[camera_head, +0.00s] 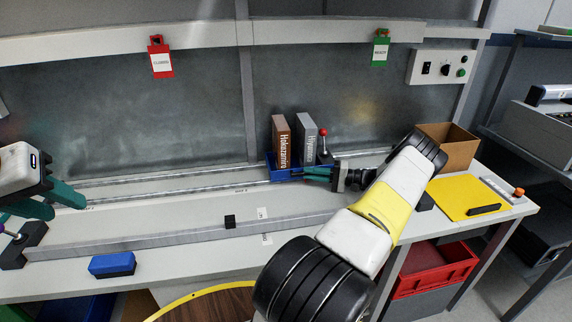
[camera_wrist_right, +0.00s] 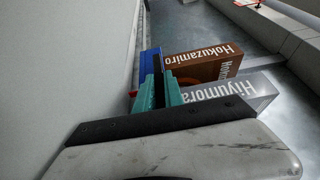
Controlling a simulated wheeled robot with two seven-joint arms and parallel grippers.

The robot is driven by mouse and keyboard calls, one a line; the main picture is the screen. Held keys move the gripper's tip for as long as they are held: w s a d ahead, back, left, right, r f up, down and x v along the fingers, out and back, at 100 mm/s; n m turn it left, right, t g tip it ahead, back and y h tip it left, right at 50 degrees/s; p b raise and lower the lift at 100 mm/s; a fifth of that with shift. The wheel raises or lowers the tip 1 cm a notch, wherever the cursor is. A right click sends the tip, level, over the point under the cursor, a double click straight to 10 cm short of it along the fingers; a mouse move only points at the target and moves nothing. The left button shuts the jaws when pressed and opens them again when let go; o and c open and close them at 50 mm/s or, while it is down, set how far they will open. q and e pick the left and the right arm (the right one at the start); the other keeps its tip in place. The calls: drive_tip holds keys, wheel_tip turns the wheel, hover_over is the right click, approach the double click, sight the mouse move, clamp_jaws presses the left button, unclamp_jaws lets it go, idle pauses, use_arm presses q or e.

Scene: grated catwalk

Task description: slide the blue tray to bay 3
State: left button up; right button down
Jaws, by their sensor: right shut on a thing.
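The blue tray (camera_head: 271,170) sits at the right part of the long rail track on the bench. It carries an upright brown box (camera_head: 281,141) and an upright grey box (camera_head: 307,140); a red-knobbed post (camera_head: 323,143) stands at its right end. My right gripper (camera_head: 314,172) reaches in from the right and is shut on the tray's right end. The right wrist view shows its teal fingers (camera_wrist_right: 160,92) against the blue tray (camera_wrist_right: 150,62), partly hiding it. My left gripper (camera_head: 48,202) is at the far left, its teal fingers apart and empty. Bay labels are too small to read surely.
The track (camera_head: 170,182) left of the tray looks clear. A cardboard box (camera_head: 448,150) and yellow mat (camera_head: 470,197) are at right.

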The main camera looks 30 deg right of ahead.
drive_tip(key=shift+s+f, duration=0.1)
drive_tip(key=c, duration=1.4)
unclamp_jaws()
drive_tip(key=shift+c, duration=0.2)
drive_tip(key=shift+r, duration=0.3)
drive_tip(key=r, duration=0.3)
drive_tip(key=shift+s+a+r, duration=0.1)
drive_tip(key=shift+s+a, duration=0.05)
drive_tip(key=shift+s, duration=0.05)
drive_tip(key=s+a+r, duration=0.1)
drive_tip(key=s+a, duration=0.8)
drive_tip(key=s, duration=0.3)
drive_tip(key=shift+a+r, duration=0.15)
drive_tip(key=shift+a, duration=0.25)
drive_tip(key=shift+w, duration=0.1)
